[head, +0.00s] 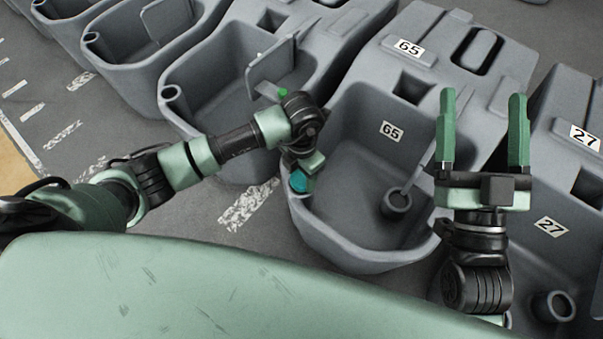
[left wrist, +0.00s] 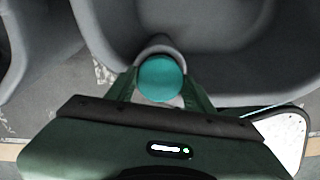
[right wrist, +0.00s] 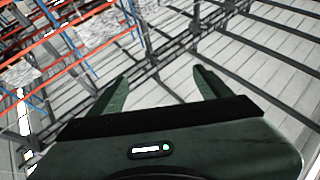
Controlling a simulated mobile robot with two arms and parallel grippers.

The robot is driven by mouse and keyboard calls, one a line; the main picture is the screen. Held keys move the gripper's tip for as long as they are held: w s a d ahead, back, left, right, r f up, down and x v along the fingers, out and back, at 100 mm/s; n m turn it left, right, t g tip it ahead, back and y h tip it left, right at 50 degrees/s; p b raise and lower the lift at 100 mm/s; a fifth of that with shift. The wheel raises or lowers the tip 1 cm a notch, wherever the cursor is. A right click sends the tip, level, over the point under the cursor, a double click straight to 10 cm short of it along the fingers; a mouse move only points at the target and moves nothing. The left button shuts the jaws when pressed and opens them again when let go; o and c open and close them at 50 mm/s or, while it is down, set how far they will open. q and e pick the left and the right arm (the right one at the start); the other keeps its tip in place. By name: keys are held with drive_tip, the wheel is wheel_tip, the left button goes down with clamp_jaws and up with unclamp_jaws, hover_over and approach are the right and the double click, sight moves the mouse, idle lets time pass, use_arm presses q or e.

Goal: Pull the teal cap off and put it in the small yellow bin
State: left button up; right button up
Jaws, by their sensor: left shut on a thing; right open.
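The round teal cap (head: 299,181) is at the near left corner of the grey tank marked 65 (head: 345,250). My left gripper (head: 304,172) reaches down over that corner and is shut on the cap. In the left wrist view the cap (left wrist: 160,78) sits between the two green fingers, against a grey spout (left wrist: 156,46) on the tank wall. I cannot tell whether the cap is still seated on the spout. My right gripper (head: 482,100) is open and empty, fingers pointing up, above the tanks on the right. No small yellow bin is in view.
More grey tanks stand in a row, including one marked 27 (head: 560,120) on the right and an unmarked one (head: 235,75) on the left. The grey floor (head: 205,205) shows at left with worn white stripes. Racks (right wrist: 75,50) show in the right wrist view.

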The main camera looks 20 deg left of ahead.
sight(301, 178)
use_arm(q)
drive_tip(key=shift+r+p, duration=0.3)
drive_tip(key=shift+r, duration=0.05)
use_arm(e)
drive_tip(key=shift+w+f+g, duration=0.3)
drive_tip(key=shift+f+g, duration=0.05)
drive_tip(key=shift+f, duration=0.2)
drive_tip(key=shift+w+f+g, duration=0.25)
drive_tip(key=shift+f+g, duration=0.1)
drive_tip(key=shift+f, duration=0.2)
idle(0.6)
